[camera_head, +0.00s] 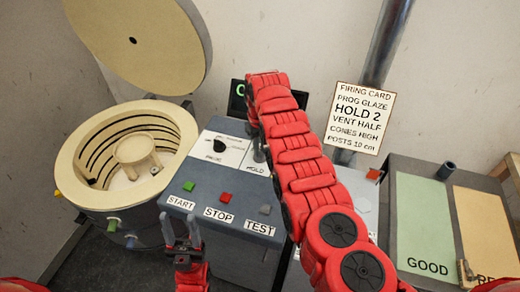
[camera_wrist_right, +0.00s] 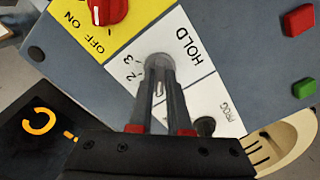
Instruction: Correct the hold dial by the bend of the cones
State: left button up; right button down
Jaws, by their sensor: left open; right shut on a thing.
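The hold dial (camera_wrist_right: 158,62) is a grey knob on a white plate marked HOLD, with the figures 2 and 3 beside it. In the right wrist view my right gripper (camera_wrist_right: 160,75) is shut on it; the fingers hide most of the knob and its pointer. In the head view the red right arm covers much of that plate, and the right gripper (camera_head: 261,150) shows only partly. My left gripper (camera_head: 182,232) is open and empty in front of the panel, below START. The firing card (camera_head: 358,117) on the wall reads HOLD 2. I cannot make out any cones.
The kiln (camera_head: 75,180) stands open at left, with its lid (camera_head: 140,40) raised and a round stand (camera_head: 137,158) inside. START, STOP and TEST buttons line the panel front. A black PROG dial (camera_wrist_right: 205,126) and a red power knob (camera_wrist_right: 106,10) flank the hold plate. A GOOD mat (camera_head: 422,215) lies right.

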jog(key=shift+f+m+b, duration=0.25)
jog(key=shift+m+b, duration=0.45)
jog(key=shift+b, duration=0.05)
jog(key=m+b, duration=0.6)
jog(key=b, duration=0.1)
jog(key=shift+m+b, duration=0.3)
jog(key=shift+m, duration=0.3)
jog(key=shift+r+m+b, duration=0.2)
jog(key=shift+m+b, duration=0.2)
jog(key=shift+m, duration=0.4)
jog(key=shift+m+b, duration=0.35)
jog(key=shift+m, duration=1.05)
jog(key=shift+r, duration=0.1)
jog(key=c, duration=0.9)
grip_release()
jog(key=shift+o, duration=0.2)
